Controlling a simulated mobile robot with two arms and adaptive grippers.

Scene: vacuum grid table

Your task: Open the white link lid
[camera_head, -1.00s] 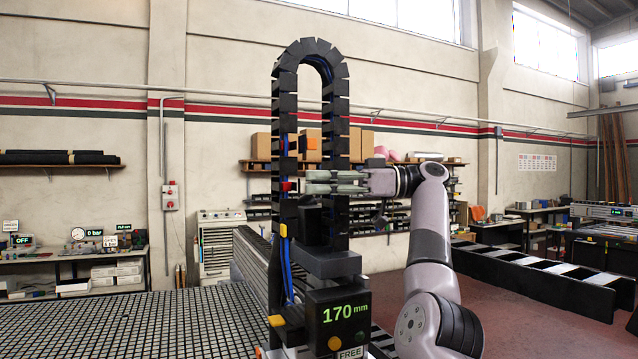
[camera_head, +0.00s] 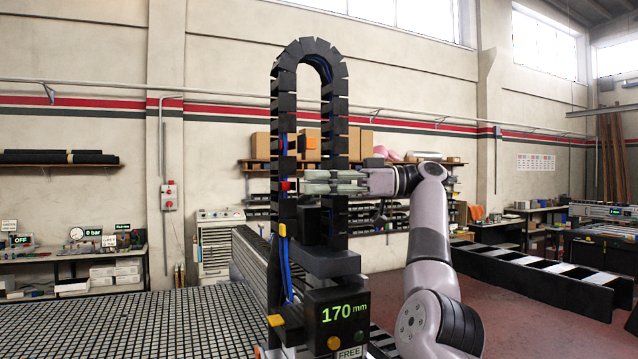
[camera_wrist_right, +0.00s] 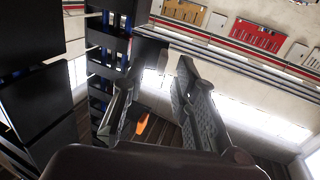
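A tall black cable chain (camera_head: 335,120) stands as an upside-down U, with blue cables (camera_head: 285,270) inside its left run. A small red part (camera_head: 288,186) shows on that run at gripper height. I cannot make out a white lid in either view. My right gripper (camera_head: 308,182) reaches in from the right, its fingers level across the chain's right run and their tips near the left run. Chain links (camera_wrist_right: 108,60) are close on the left there. My left gripper is not in view.
A gridded table (camera_head: 150,325) spreads at lower left. Shelves with cardboard boxes (camera_head: 262,146) are on the wall behind. Red floor (camera_head: 530,320) is open at the right.

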